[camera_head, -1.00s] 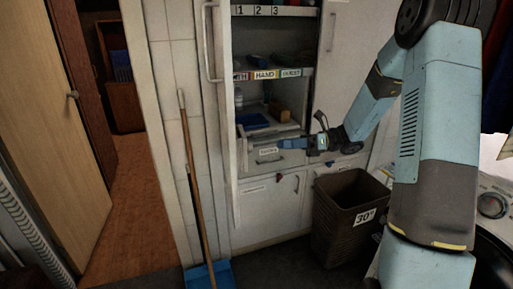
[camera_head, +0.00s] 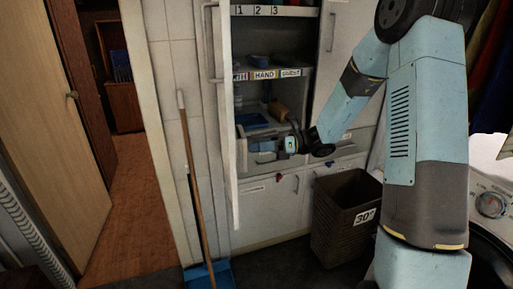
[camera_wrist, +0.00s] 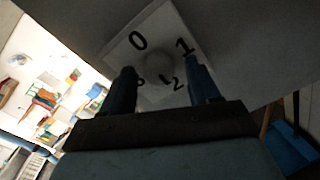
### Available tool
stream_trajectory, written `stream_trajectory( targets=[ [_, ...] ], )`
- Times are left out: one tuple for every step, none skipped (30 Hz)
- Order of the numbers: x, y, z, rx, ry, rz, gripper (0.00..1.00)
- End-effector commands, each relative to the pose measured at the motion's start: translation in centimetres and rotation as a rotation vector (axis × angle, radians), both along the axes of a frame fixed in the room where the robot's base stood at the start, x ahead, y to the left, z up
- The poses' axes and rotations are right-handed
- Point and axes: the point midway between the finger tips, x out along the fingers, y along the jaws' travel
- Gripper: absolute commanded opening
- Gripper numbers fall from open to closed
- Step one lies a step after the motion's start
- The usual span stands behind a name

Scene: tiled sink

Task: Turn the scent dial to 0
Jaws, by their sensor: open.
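The scent dial shows in the wrist view as a pale round knob (camera_wrist: 158,66) on a white square plate (camera_wrist: 178,20). The plate bears a large 0 at upper left, a 1 at right, a 2 at lower right and a partly hidden digit at lower left. A small dark mark sits below the knob; I cannot tell surely whether it is the pointer. My gripper (camera_wrist: 161,72) is open, one finger on each side of the knob in the picture; contact cannot be told. In the head view my gripper (camera_head: 256,147) is at the open cabinet, beside its door. The dial cannot be made out there.
The open cabinet door (camera_head: 228,120) stands close left of my gripper. Labelled shelves (camera_head: 272,74) are above and behind it, with a blue tray (camera_head: 252,121). A brown basket (camera_head: 340,225) stands below right, and a broom (camera_head: 192,180) leans at left.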

Motion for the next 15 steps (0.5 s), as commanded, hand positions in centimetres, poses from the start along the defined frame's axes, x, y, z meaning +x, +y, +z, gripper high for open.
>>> stream_trajectory(
  targets=[
    [0.0, 0.0, 0.0, 0.0, 0.0, 0.0, 0.59],
    [0.0, 0.0, 0.0, 0.0, 0.0, 0.0, 0.56],
    [0.0, 0.0, 0.0, 0.0, 0.0, 0.0, 0.52],
    [0.0, 0.0, 0.0, 0.0, 0.0, 0.0, 0.49],
    [0.0, 0.0, 0.0, 0.0, 0.0, 0.0, 0.46],
    [0.0, 0.0, 0.0, 0.0, 0.0, 0.0, 0.43],
    [-0.01, 0.01, -0.01, 0.0, 0.0, 0.001, 0.4],
    [-0.01, 0.01, -0.01, 0.0, 0.0, 0.001, 0.37],
    [0.0, 0.01, 0.0, 0.0, 0.0, 0.001, 0.33],
    [-0.01, 0.01, -0.01, 0.0, 0.0, 0.001, 0.3],
    [-0.01, 0.01, -0.01, 0.0, 0.0, 0.001, 0.27],
    [0.0, 0.0, -0.01, 0.0, 0.0, 0.0, 0.23],
    [0.0, 0.0, -0.01, 0.0, 0.0, 0.0, 0.21],
    [0.01, 0.0, 0.0, 0.0, 0.0, 0.0, 0.18],
    [0.02, 0.0, -0.01, 0.0, 0.0, 0.0, 0.14]
  ],
)
